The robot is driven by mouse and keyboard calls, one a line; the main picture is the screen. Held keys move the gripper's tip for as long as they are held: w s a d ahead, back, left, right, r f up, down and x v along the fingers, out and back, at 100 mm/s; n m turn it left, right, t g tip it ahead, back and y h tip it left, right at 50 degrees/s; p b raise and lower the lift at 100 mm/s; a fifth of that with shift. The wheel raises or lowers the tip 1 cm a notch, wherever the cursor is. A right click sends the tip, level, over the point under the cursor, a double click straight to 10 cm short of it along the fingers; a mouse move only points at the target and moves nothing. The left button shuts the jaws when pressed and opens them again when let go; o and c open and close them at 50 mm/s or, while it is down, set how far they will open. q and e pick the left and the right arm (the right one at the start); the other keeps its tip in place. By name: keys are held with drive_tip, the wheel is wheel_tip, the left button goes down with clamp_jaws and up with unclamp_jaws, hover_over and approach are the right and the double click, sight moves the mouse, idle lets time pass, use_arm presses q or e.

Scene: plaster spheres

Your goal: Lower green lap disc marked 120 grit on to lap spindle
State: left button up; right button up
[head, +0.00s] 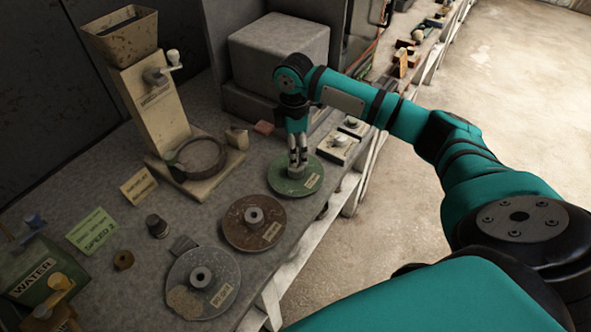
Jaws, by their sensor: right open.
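The green lap disc (284,185) lies flat on the grey bench, with a pale label on its near right part that is too small to read. My right gripper (298,165) points straight down over the middle of this disc. It is open, with its fingertips at the disc's centre, hiding the hub. Whether the fingers touch the hub, I cannot tell. A brown disc (239,222) and a grey disc (225,268) lie nearer, each with a raised central hub and a label. I cannot pick out the lap spindle for certain. My left gripper is out of view.
A beige hopper machine (150,108) with a crank and a dark ring (222,158) at its base stands behind the discs. A grey block (280,50) and small switch boxes (340,146) are near my right arm. A green WATER container (40,280) stands front left.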

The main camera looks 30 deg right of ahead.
sight(296, 170)
drive_tip(key=shift+s+f, duration=0.2)
drive_tip(key=shift+f, duration=0.75)
drive_tip(key=f, duration=0.1)
drive_tip(key=f+p, duration=0.1)
drive_tip(key=f, duration=0.1)
drive_tip(key=shift+s+f+p, duration=0.25)
drive_tip(key=shift+f+p, duration=0.05)
drive_tip(key=shift+f, duration=0.55)
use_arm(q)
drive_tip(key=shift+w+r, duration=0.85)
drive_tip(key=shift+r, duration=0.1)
use_arm(e)
clamp_jaws()
